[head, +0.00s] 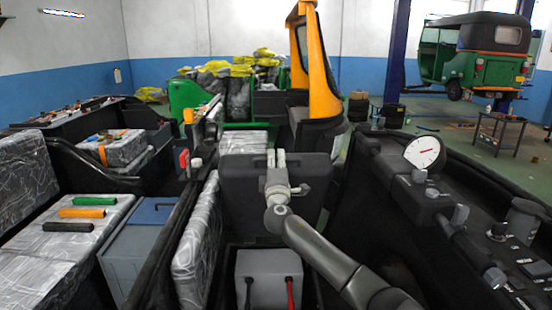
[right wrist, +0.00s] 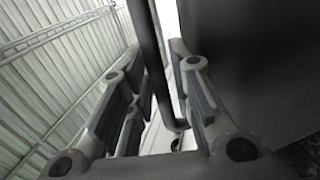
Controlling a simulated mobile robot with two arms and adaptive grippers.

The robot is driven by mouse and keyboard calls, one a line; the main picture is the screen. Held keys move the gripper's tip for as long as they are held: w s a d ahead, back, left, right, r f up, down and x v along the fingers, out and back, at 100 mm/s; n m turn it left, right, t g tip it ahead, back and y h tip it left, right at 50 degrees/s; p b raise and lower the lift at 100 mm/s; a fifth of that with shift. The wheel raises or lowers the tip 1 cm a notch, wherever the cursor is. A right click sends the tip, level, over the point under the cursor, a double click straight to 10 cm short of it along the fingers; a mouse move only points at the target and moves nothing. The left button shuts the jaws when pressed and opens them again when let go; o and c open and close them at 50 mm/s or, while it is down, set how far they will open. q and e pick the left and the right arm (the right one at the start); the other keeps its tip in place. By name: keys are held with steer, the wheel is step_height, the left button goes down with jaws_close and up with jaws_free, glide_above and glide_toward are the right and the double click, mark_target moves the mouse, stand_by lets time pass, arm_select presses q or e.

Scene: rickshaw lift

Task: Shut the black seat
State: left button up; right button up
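The black seat (head: 240,200) stands as a dark upright panel in the middle of the head view, behind a grey box with a black and a red cable. My right gripper (head: 276,158) is at the seat's upper edge, with its fingers pointing up and away. In the right wrist view the two fingers of my right gripper (right wrist: 155,60) are apart, with a thin black bar (right wrist: 150,50) running between them. The bar bends near its lower end. I cannot tell whether the fingers touch it. A dark panel, apparently the seat (right wrist: 240,50), fills the right side there. My left gripper is out of view.
The grey box (head: 268,275) sits low in front of the seat. A dashboard with a white round gauge (head: 423,152) is on the right. Wrapped packages (head: 30,260) with coloured grips lie at left. An orange-and-black pillar (head: 318,75) rises behind the seat.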

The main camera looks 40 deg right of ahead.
steer(key=shift+w+d+r, duration=0.1)
steer(key=shift+w+d, duration=0.1)
steer(key=shift+w, duration=0.05)
jaws_close()
steer(key=shift+f, duration=0.2)
